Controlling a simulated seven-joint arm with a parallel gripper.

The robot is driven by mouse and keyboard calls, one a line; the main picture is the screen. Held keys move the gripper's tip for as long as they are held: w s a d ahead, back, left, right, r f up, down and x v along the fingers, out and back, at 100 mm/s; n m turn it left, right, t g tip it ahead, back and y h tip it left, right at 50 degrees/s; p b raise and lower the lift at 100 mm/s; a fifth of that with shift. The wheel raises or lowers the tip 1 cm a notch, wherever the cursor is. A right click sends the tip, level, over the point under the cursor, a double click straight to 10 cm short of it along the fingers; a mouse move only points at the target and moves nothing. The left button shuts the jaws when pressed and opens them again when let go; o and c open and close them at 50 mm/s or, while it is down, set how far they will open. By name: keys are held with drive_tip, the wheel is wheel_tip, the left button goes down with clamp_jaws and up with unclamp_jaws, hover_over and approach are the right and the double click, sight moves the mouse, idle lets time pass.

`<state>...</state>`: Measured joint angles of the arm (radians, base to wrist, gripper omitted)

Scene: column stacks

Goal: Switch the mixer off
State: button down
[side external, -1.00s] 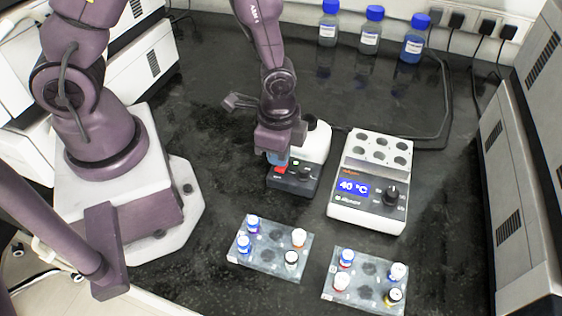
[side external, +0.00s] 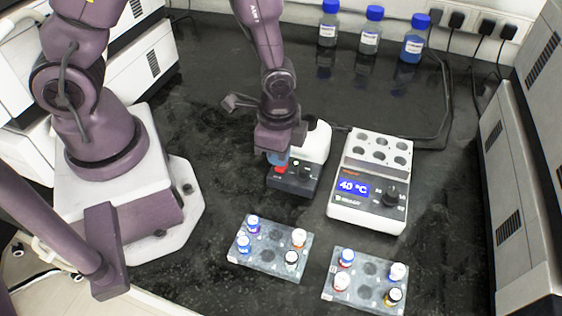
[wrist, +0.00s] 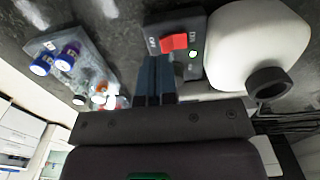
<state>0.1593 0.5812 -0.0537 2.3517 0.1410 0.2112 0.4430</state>
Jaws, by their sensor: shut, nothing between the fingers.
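The mixer has a black base (side external: 288,184) and a white rounded top (side external: 318,140). Its red rocker switch (side external: 281,169) is on the base and also shows in the wrist view (wrist: 173,42), with small printed labels on either side. A small lit greenish indicator (wrist: 193,54) sits beside the switch. A dark knob is partly hidden behind the fingers in the wrist view. My gripper (side external: 278,160) is shut and empty, pointing down just above the switch end of the base. Its fingertips (wrist: 157,62) appear close beside the switch; I cannot tell whether they touch it.
A white heater (side external: 368,182) reading 40 °C stands right of the mixer. Two vial racks (side external: 268,262) (side external: 362,296) lie in front. Several blue-capped bottles (side external: 370,32) stand at the back. The dark bench left of the mixer is clear.

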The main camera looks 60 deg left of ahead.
drive_tip(key=shift+f, duration=1.35)
idle(0.7)
drive_tip(key=shift+r, duration=2.5)
drive_tip(key=shift+s+a+n, duration=0.1)
drive_tip(key=shift+s+n, duration=0.2)
drive_tip(key=s+a+r+n+t, duration=0.2)
drive_tip(key=r, duration=0.6)
drive_tip(key=s+a+r+n+t, duration=0.1)
drive_tip(key=s+r+n, duration=0.1)
drive_tip(key=r, duration=0.7)
drive_tip(key=s+a+r+n+t, duration=0.2)
drive_tip(key=r+n, duration=0.2)
drive_tip(key=r, duration=0.5)
drive_tip(key=shift+s+a+t, duration=0.3)
drive_tip(key=shift+s, duration=0.1)
